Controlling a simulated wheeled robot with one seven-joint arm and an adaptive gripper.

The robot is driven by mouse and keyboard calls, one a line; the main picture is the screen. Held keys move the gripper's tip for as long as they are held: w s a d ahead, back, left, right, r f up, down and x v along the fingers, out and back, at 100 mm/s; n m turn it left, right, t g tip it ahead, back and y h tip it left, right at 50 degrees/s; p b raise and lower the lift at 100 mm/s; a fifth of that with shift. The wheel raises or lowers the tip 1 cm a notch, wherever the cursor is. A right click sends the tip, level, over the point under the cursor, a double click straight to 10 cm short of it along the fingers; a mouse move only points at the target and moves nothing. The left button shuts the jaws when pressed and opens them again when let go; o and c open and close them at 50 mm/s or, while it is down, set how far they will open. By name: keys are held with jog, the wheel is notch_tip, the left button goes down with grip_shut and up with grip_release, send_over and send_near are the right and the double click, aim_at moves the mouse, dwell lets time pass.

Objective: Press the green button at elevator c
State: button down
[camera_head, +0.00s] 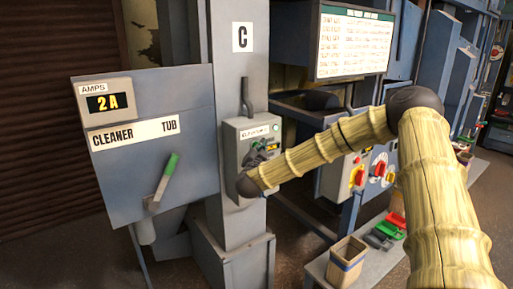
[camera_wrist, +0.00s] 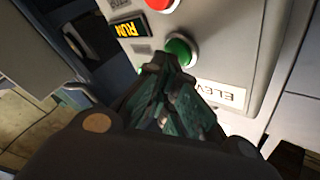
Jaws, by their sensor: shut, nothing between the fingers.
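A grey control box (camera_head: 247,135) is mounted on the grey column under a white sign with a black C (camera_head: 242,37). In the wrist view its face is upside down, with a round green button (camera_wrist: 183,47) in a pale ring and a red button (camera_wrist: 160,4) at the top edge. My gripper (camera_wrist: 168,68) is shut and empty, its tips just below and left of the green button in the picture. The tips overlap the button's lower edge; I cannot tell whether they touch it. In the head view my gripper (camera_head: 262,150) is small at the box front, and the buttons are mostly hidden.
A black sign with yellow RUN (camera_wrist: 130,28) and an ELEV label (camera_wrist: 220,95) are on the box face. A blue-grey cleaner tub panel (camera_head: 150,140) with a green-handled lever (camera_head: 166,177) stands left. Right are switch boxes (camera_head: 345,178) and a bench (camera_head: 375,262) holding a bin (camera_head: 346,262).

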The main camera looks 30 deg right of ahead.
jog(key=shift+s, duration=0.75)
jog(key=s, duration=0.5)
jog(key=shift+d+p, duration=0.25)
jog(key=shift+p, duration=0.1)
jog(key=shift+f, duration=0.1)
dwell(0.5)
